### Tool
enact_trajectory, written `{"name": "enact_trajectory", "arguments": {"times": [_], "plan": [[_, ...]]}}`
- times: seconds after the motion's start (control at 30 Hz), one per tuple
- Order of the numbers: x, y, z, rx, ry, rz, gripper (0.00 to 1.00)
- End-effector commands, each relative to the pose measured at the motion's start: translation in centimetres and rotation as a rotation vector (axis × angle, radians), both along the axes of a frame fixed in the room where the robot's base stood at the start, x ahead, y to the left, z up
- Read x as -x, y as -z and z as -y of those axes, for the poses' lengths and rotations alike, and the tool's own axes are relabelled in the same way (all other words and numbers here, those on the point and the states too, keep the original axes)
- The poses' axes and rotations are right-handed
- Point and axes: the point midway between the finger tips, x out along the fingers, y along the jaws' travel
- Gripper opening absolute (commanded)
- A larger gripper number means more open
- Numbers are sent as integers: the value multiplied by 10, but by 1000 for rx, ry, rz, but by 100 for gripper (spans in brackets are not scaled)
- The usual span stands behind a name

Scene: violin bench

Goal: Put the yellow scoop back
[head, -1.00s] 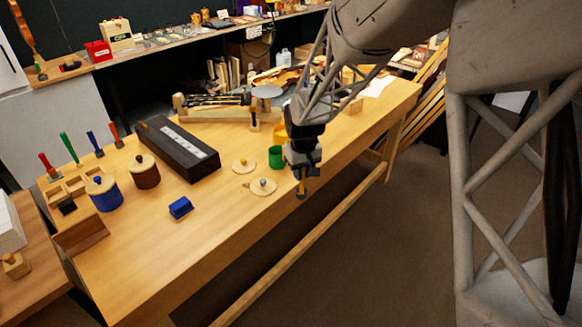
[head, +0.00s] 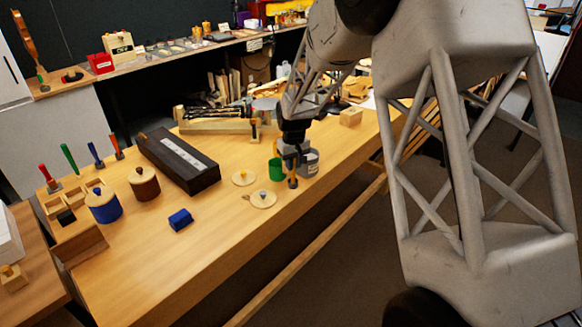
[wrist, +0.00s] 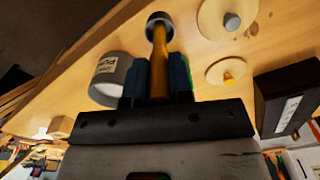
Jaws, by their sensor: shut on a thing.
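My gripper (wrist: 158,80) is shut on the yellow scoop (wrist: 160,55). In the wrist view its yellow handle runs between the fingers and ends in a dark grey cup, which looks empty. In the head view my gripper (head: 291,160) is near the bench's right-hand front edge, with the scoop (head: 292,183) hanging down below it. An open grey labelled pot (head: 310,163) with pale contents is close beside the gripper; it also shows in the wrist view (wrist: 103,75). Several coloured handles, red, green, blue and orange, stand at the bench's left end.
A green cup (head: 276,170) stands just left of the gripper. Two wooden lids, one yellow-knobbed (head: 243,177) and one grey-knobbed (head: 263,200), lie nearby. A long black case (head: 178,162), brown pot (head: 144,184), blue pot (head: 103,207) and blue block (head: 180,219) are further left. The front-middle bench is clear.

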Motion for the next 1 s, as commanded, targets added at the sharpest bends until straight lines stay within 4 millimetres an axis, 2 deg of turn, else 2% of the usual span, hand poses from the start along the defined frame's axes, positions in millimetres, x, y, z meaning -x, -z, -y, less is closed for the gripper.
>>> {"name": "enact_trajectory", "arguments": {"times": [0.1, 0.33, 0.77, 1.0], "plan": [[-15, 2, -2, 0, 0, 0, 0], [-32, 3, -5, 0, 0, 1, 0], [-33, 5, -5, 0, 0, 0, 0], [-32, 26, -5, 1, 0, -2, 0]]}}
